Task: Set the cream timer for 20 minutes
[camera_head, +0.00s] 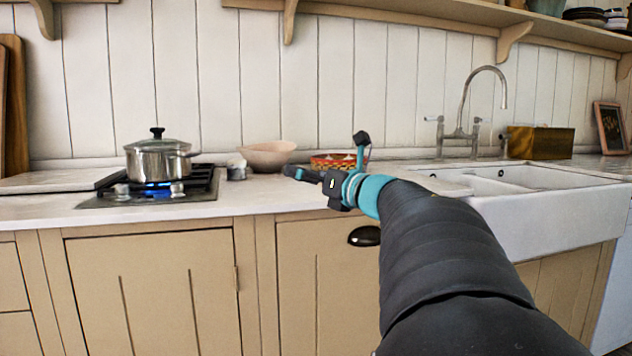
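A small pale object with a grey lower part (237,172) stands on the counter just right of the stove. It may be the cream timer, but it is too small to make out a dial or setting. My gripper (326,155) is above the counter's front edge, to the right of that object and apart from it. Its two dark fingers are spread wide, one toward the left and one upward. Nothing shows between them that it holds.
A lidded steel pot (158,160) sits over a blue flame on the stove (200,188). A pinkish bowl (267,156) stands behind the pale object. A red patterned dish (334,161) is behind my gripper. The sink (550,200) is at the right.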

